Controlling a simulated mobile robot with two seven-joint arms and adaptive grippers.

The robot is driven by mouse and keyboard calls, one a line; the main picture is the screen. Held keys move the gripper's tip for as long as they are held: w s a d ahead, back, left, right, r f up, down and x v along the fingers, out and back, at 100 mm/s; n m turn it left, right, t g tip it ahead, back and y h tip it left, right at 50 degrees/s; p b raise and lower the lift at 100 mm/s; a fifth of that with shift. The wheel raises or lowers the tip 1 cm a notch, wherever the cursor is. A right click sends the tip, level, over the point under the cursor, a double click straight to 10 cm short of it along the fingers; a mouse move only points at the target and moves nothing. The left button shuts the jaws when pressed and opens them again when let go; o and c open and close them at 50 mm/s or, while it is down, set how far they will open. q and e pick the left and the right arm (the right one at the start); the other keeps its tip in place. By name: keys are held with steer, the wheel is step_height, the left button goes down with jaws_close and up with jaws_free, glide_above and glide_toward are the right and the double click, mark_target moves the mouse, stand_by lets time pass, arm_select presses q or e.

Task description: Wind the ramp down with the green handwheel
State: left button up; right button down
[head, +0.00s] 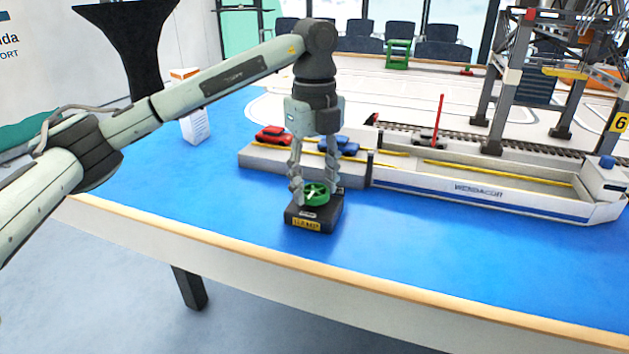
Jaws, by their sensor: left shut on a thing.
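The green handwheel (314,193) sits on top of a dark box (314,219) with a yellow label, near the front of the blue table. My left gripper (315,190) points straight down over it and is shut on the handwheel, one finger on each side. The white ferry (490,190) with blue stripe lies to the right. My right gripper is not in view.
A red car (273,135) and a blue car (341,145) stand on the grey quay (262,157) behind my gripper. A gantry crane (497,80) stands at the back right. A white box (193,120) stands at left. The table's front left is clear.

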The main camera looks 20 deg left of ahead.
mark_target(314, 190)
arm_select(q)
steer(key=shift+n, duration=0.4)
steer(key=o, duration=1.2)
steer(key=shift+c, duration=0.2)
step_height(314, 190, up, 12)
